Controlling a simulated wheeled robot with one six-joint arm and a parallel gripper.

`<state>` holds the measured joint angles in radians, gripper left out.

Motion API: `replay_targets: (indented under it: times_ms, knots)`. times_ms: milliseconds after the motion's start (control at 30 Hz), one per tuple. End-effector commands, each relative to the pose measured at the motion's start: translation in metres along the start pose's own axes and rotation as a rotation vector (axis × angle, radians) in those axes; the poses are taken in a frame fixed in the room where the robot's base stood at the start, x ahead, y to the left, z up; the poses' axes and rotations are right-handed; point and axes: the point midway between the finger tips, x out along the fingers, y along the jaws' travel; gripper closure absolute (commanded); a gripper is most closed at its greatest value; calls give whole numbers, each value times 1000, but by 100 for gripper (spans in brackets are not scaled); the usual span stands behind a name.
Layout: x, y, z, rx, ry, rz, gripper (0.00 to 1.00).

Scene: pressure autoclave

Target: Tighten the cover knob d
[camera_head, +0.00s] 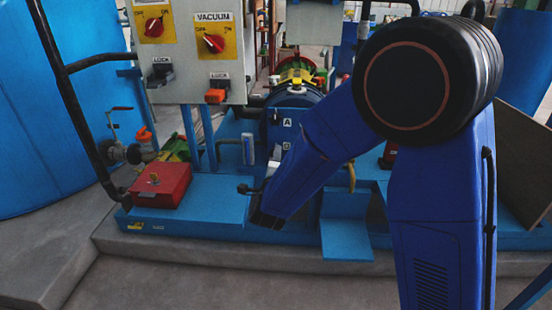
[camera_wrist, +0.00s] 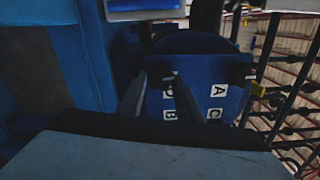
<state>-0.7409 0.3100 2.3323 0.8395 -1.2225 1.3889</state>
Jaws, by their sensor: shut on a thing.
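The blue autoclave cover (camera_wrist: 195,98) fills the middle of the wrist view, with white labels A, B, C and D on its face. My gripper (camera_wrist: 158,78) reaches to the cover, one dark finger on each side of the small dark cover knob d (camera_wrist: 169,75) by the D label. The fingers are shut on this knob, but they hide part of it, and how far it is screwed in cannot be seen. My gripper's tips are hidden there.
A grey control box (camera_head: 195,70) with red switches and lock handles stands left of the autoclave. A red box (camera_head: 160,185) sits on the blue base frame (camera_head: 215,203). A blue tank (camera_head: 45,130) is at far left. The floor in front is clear.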

Motion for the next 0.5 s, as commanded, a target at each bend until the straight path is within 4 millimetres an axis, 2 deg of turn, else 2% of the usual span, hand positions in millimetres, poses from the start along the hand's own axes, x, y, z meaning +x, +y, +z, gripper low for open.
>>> replay_targets:
  times_ms: [200,500]
  knots:
    - [-1,2,-1,94,2,3,90]
    - [-1,3,-1,144,2,4,90]
